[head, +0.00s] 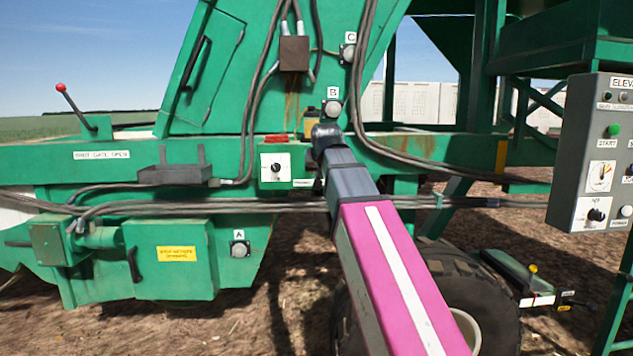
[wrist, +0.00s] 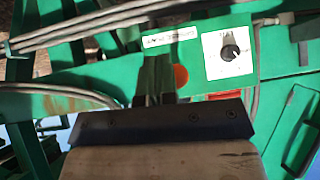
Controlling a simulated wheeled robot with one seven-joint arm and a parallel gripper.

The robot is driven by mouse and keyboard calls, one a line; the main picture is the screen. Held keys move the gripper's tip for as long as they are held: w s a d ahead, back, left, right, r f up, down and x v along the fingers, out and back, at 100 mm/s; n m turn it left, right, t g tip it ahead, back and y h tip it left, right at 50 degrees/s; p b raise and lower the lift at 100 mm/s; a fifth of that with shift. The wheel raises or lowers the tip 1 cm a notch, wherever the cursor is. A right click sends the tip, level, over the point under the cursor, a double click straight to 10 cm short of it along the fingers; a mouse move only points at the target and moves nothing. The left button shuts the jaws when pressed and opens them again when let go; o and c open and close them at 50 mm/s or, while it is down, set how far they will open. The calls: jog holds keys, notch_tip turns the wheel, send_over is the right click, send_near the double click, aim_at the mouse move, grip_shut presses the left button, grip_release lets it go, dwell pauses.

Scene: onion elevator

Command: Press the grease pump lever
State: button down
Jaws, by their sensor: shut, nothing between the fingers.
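I cannot make out for certain which part is the grease pump lever; my arm hides part of the green machine in the head view. A lever with a red ball (head: 61,88) stands at the far left, above a "gate open" label. A black handle (head: 135,265) is low on the left housing. In the wrist view, the dark fingers of my gripper (wrist: 155,98) are shut and empty. They point at the green frame, near an orange disc (wrist: 181,77) and a white label (wrist: 170,38). In the head view my gripper is hidden behind my wrist.
A white dial panel (head: 275,167) is left of my wrist; it shows in the wrist view too (wrist: 230,62). Hoses (head: 250,110) cross the frame. Fittings A (head: 239,249), B (head: 332,108) and C (head: 347,53) stick out. A grey control box (head: 590,150) stands right.

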jog(key=v, duration=0.7)
jog(key=shift+s, duration=0.45)
dwell(0.8)
jog(key=w+r+g, duration=0.4)
jog(key=w+r, duration=0.1)
jog(key=r, duration=0.7)
jog(key=shift+w+r+g, duration=0.25)
jog(key=shift+w+g, duration=0.15)
jog(key=x, duration=1.4)
jog(key=shift+s+a+f, duration=0.1)
jog(key=shift+s+a, duration=0.2)
